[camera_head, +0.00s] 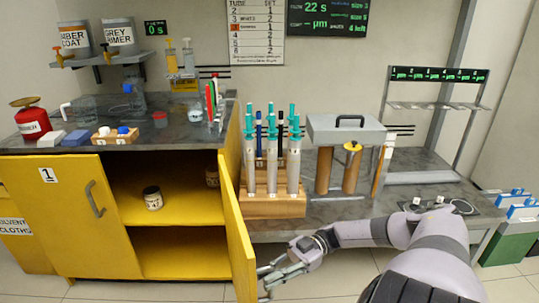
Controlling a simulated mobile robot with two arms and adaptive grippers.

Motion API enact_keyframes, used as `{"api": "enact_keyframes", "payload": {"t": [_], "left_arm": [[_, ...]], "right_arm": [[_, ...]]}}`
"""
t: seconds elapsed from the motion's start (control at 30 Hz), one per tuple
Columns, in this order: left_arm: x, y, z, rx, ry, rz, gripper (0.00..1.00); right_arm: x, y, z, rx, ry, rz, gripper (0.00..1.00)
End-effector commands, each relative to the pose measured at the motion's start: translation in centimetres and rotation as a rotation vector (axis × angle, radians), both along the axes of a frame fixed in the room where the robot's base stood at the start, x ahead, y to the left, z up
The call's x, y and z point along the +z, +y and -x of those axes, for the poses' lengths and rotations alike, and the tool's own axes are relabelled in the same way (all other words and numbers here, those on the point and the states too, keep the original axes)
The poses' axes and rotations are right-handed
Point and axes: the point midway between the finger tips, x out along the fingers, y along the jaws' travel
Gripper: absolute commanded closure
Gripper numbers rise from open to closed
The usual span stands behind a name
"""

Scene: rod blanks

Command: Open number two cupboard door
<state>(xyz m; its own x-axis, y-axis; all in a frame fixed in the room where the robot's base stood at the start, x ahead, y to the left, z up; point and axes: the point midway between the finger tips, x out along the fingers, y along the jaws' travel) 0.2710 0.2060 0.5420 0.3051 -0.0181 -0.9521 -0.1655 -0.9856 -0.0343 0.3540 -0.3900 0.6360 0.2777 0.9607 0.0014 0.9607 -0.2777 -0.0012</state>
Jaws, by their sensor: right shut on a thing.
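The yellow cupboard (122,258) has a left door marked 1 (60,215), which is closed and has a grey handle (94,198). The other door (238,235), on the right, stands swung well out toward me and shows nearly edge-on; its number is not visible. My right gripper (268,278) is at the outer side of this door near its free edge, low down, and is shut on its handle, which is mostly hidden by the fingers. My left gripper is not in view.
A wooden rack (262,207) of teal-topped tubes stands on the bench right of the open door. My right forearm crosses in front of the bench. Floor before the cupboard is clear.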

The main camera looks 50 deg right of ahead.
Motion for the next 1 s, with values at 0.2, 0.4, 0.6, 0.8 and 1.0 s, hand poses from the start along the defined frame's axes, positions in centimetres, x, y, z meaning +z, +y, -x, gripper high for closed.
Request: {"api": "enact_keyframes", "payload": {"t": [0.2,0.4,0.6,0.8,1.0], "left_arm": [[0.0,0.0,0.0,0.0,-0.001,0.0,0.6],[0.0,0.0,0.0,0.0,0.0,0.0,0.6],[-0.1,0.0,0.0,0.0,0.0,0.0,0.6],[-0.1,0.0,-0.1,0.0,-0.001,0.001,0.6],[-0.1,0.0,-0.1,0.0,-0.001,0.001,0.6]], "right_arm": [[0.0,-0.1,-0.1,-0.002,0.0,0.002,0.79],[0.0,0.0,-0.1,-0.002,0.0,0.002,0.66],[0.0,0.0,-0.1,-0.001,-0.001,0.001,0.65],[0.0,-0.6,0.1,-0.003,0.0,0.003,0.65],[-0.1,-3.6,0.9,-0.005,-0.001,0.005,0.65]]}}
